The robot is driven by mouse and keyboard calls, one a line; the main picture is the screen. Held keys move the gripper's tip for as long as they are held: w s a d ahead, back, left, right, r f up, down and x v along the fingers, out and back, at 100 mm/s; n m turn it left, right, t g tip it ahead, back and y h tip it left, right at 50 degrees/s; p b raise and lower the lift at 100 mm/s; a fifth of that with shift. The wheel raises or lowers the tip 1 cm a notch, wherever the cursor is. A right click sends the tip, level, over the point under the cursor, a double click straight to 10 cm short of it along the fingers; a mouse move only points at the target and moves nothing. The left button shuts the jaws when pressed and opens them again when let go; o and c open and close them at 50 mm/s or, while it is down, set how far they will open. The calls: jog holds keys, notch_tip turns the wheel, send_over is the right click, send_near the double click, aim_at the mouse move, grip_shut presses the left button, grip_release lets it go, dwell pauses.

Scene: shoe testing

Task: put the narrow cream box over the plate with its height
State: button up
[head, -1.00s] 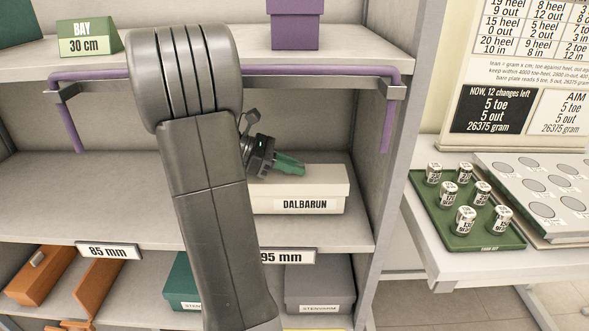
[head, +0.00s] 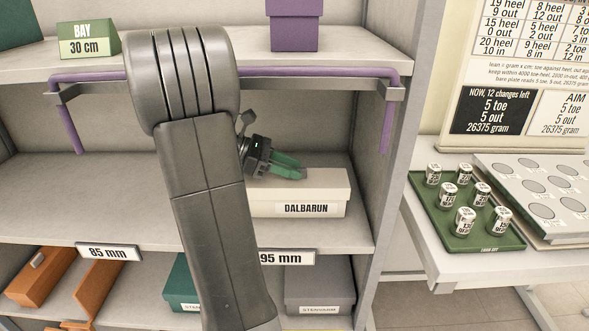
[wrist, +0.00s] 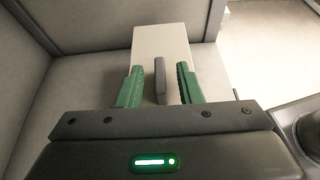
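The cream box (head: 325,191), labelled DALBARUN, lies on the middle shelf at its right end. In the wrist view the cream box (wrist: 177,38) shows a dark grey grip (wrist: 160,80) on top. My gripper (head: 300,170), with green fingers, is over the box. My arm hides the box's left end in the head view. Height plates are on the shelf edge: 85 mm (head: 109,252) and 95 mm (head: 288,257).
The middle shelf (head: 85,190) is bare on the left. A purple bar (head: 388,110) runs under the upper shelf. Orange boxes (head: 42,274), a green box (head: 182,281) and a grey box (head: 319,287) stand below. A weight tray (head: 505,241) is on the right table.

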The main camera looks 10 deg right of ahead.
jog(key=v, duration=1)
jog(key=shift+a+r+p, duration=0.1)
jog(key=shift+a+p, duration=0.2)
jog(key=shift+a, duration=0.05)
jog(key=b+x, duration=0.1)
jog(key=x, duration=1.1)
jog(key=shift+d+f, duration=0.2)
jog(key=shift+f, duration=0.1)
jog(key=shift+w+a+r+p, duration=0.1)
jog(key=shift+a+r+p, duration=0.1)
jog(key=shift+r, duration=0.9)
jog(key=shift+w+a+r+p, duration=0.1)
jog(key=shift+a+r+p, duration=0.05)
jog(key=shift+r, duration=0.95)
